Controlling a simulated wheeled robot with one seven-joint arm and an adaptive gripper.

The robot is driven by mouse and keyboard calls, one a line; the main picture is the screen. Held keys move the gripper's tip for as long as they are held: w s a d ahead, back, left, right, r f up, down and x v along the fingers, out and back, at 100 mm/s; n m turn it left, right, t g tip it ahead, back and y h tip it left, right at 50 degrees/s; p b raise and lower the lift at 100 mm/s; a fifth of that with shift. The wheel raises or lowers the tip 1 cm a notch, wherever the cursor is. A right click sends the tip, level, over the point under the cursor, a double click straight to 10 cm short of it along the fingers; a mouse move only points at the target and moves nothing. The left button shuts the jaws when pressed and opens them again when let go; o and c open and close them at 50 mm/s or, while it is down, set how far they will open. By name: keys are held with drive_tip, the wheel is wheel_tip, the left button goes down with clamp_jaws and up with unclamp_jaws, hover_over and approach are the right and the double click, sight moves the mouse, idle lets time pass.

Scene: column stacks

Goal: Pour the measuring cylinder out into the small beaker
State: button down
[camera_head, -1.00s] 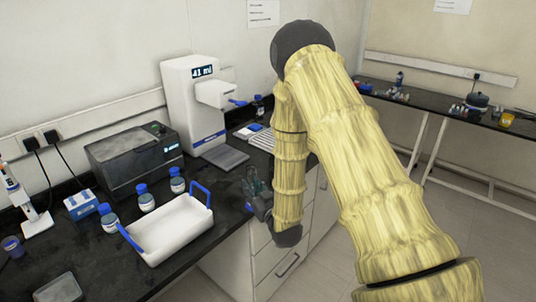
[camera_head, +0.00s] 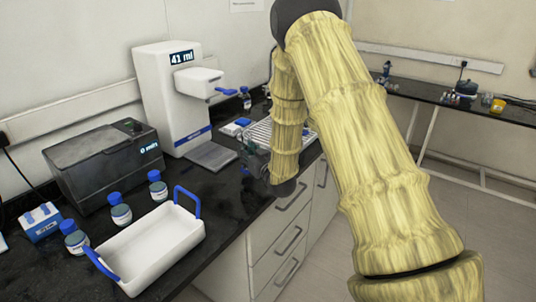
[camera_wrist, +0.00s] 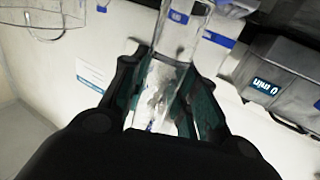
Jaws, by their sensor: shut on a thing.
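My gripper (camera_wrist: 160,88) is shut on a clear, glass-like cylinder (camera_wrist: 158,92) in the wrist view. Its dark fingers with green pads press on both sides. I cannot tell how much liquid is in it. In the head view my gripper (camera_head: 252,157) is by the bench's front edge, right of the white dispenser, partly hidden by my arm. The cylinder is hard to make out there. A clear vessel outline (camera_wrist: 48,30) shows at the wrist view's top left. I cannot tell whether it is the small beaker, which I cannot pick out in the head view.
The white dispenser (camera_head: 172,95) reads 41 ml. A grey device (camera_head: 105,165) reads 0 min. A white tray (camera_head: 150,250) with blue handles and several blue-capped bottles (camera_head: 120,211) stand at the left. A white rack (camera_head: 262,133) lies behind my gripper. The floor at right is clear.

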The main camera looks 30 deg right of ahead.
drive_tip(key=shift+w+a+r, duration=0.1)
drive_tip(key=shift+w+a, duration=0.1)
drive_tip(key=shift+a, duration=0.15)
drive_tip(key=shift+m, duration=0.3)
